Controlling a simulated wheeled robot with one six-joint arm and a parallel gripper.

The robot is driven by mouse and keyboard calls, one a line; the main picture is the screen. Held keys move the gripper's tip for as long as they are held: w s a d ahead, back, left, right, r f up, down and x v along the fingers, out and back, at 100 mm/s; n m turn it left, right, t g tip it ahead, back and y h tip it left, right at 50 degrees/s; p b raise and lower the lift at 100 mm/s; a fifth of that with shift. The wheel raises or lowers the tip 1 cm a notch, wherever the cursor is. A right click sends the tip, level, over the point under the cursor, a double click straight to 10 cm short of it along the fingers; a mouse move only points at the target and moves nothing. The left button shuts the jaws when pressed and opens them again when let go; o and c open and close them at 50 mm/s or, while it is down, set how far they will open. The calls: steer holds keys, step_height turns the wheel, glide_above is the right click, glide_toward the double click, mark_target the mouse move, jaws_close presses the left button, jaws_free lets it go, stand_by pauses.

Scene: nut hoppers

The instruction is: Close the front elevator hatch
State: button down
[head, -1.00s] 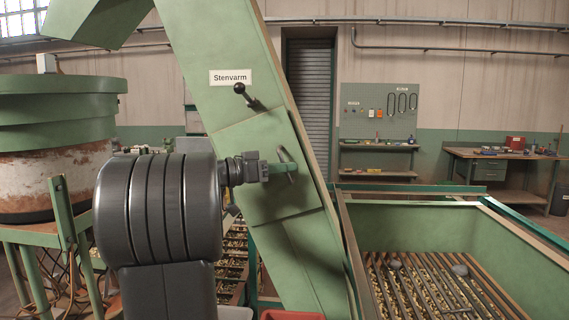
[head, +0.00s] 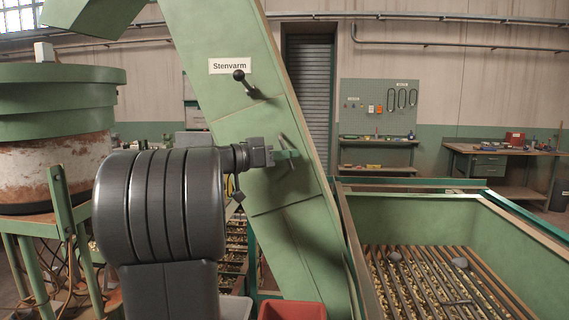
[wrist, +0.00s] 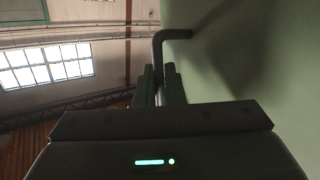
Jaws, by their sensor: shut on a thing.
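The front elevator hatch (head: 260,190) is a green panel on the face of the sloping green elevator (head: 213,100) marked "Stenvarm". It looks roughly in line with the elevator face; a small gap cannot be told. My gripper (head: 286,154) is at the hatch's upper part, shut on the dark handle (head: 288,141). In the wrist view, the two green fingers (wrist: 158,82) close around the handle's straight shank. Its bent end (wrist: 176,34) sticks out beyond them toward the green surface at right.
A black-knobbed lever (head: 240,76) sticks out above the hatch. A green hopper with a barred grate (head: 500,215) stands at right. A red bin (head: 292,311) is below the elevator. A round rusty green vessel (head: 60,140) stands at left.

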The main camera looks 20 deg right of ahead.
steer(key=shift+r, duration=0.1)
steer(key=c, duration=1.8)
jaws_free()
steer(key=shift+c, duration=0.2)
steer(key=shift+w+d, duration=0.1)
steer(key=shift+d, duration=0.05)
steer(key=s+a+b, duration=0.1)
steer(key=a+b, duration=0.2)
steer(key=a, duration=1)
steer(key=shift+s+a+b, duration=0.3)
steer(key=shift+a, duration=0.1)
